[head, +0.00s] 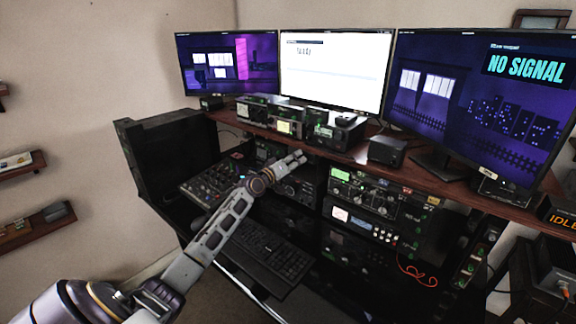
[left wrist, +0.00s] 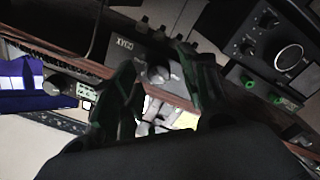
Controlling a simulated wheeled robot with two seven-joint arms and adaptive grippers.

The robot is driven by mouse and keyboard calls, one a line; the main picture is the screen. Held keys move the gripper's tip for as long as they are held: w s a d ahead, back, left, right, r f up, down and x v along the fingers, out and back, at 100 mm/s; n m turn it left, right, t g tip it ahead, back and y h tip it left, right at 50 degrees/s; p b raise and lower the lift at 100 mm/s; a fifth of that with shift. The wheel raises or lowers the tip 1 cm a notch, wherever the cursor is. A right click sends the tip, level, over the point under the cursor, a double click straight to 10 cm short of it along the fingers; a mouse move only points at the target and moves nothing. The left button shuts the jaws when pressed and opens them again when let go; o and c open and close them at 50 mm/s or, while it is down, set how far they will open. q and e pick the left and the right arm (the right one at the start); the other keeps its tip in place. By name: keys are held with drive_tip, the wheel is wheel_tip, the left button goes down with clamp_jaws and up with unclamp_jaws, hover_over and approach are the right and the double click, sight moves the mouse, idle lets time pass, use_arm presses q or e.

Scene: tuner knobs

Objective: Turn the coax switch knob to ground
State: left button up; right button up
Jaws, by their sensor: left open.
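The coax switch is a grey box (left wrist: 125,42) marked COAX in the left wrist view. Its pale round knob (left wrist: 158,75) shows between my fingers. I cannot make out which position the knob points to. My left gripper (left wrist: 157,62) is open, with one dark finger on either side of the knob in the picture. Contact with the knob cannot be told. In the head view my left gripper (head: 297,158) is at the front of the desk, below the upper shelf. The coax box cannot be made out there. My right gripper is not in view.
Radio units (head: 285,122) stand on the wooden shelf (head: 345,152) under three monitors (head: 335,70). A mixer panel (head: 212,183) and a keyboard (head: 265,250) lie near my left arm. A black unit with a large dial (left wrist: 289,57) is close to the right finger in the wrist view.

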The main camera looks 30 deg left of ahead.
use_arm(q)
drive_tip(key=s+a, duration=0.1)
drive_tip(key=s, duration=1.1)
drive_tip(key=shift+a, duration=0.15)
idle(0.6)
drive_tip(key=shift+f, duration=0.15)
idle(0.6)
